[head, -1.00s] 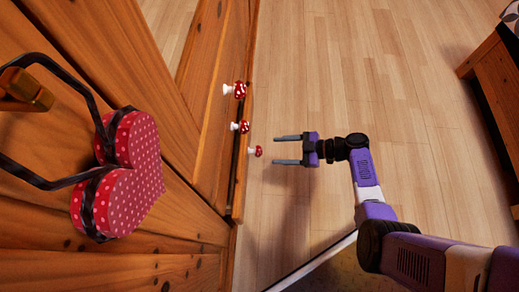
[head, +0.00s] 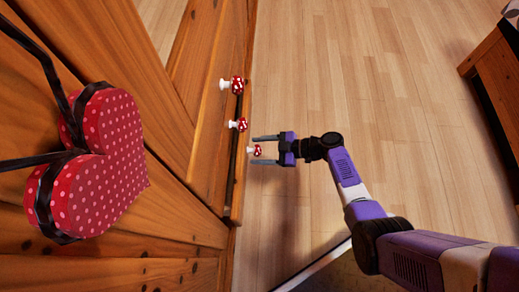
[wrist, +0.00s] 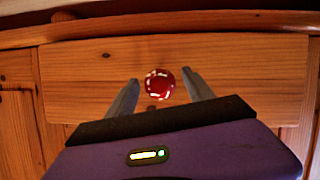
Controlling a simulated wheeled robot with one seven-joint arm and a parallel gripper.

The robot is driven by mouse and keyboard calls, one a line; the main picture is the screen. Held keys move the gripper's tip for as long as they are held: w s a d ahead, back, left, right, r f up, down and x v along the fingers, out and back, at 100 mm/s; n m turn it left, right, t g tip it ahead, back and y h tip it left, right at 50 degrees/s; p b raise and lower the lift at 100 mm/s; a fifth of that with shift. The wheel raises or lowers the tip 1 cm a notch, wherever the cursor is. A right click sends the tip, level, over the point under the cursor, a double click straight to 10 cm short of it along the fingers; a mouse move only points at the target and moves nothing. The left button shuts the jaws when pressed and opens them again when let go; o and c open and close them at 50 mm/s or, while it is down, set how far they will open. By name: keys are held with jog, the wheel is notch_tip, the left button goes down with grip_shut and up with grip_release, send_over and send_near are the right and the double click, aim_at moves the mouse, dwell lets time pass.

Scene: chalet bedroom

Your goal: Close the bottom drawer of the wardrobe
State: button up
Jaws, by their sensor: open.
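The wooden wardrobe (head: 165,95) fills the left of the head view. Several red-and-white mushroom knobs stick out from its front. The lowest visible knob (head: 256,150) is on the bottom drawer (head: 239,185), whose front edge stands slightly out from the wardrobe; how far is hard to tell. In the wrist view the drawer front (wrist: 245,70) is a wide wooden panel with the red knob (wrist: 160,83) at its middle. My gripper (head: 254,151) is open, its fingers (wrist: 162,92) on either side of the knob, not closed on it. Contact with the drawer front is unclear.
A red heart-shaped box (head: 105,150) with white dots and dark straps is close to the camera at left. Light wooden floor (head: 370,70) is clear to the right. Dark wooden furniture (head: 500,80) stands at the far right. A rug edge (head: 318,262) lies below.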

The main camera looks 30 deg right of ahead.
grip_shut()
jog(key=shift+a, duration=0.1)
jog(key=shift+w+a, duration=0.65)
jog(key=shift+a, duration=0.25)
jog(key=shift+w+a, duration=0.6)
jog(key=shift+a, duration=0.25)
grip_release()
jog(key=shift+a, duration=0.1)
jog(key=shift+p+v, duration=1.45)
jog(key=shift+v, duration=2.45)
jog(key=shift+r, duration=0.1)
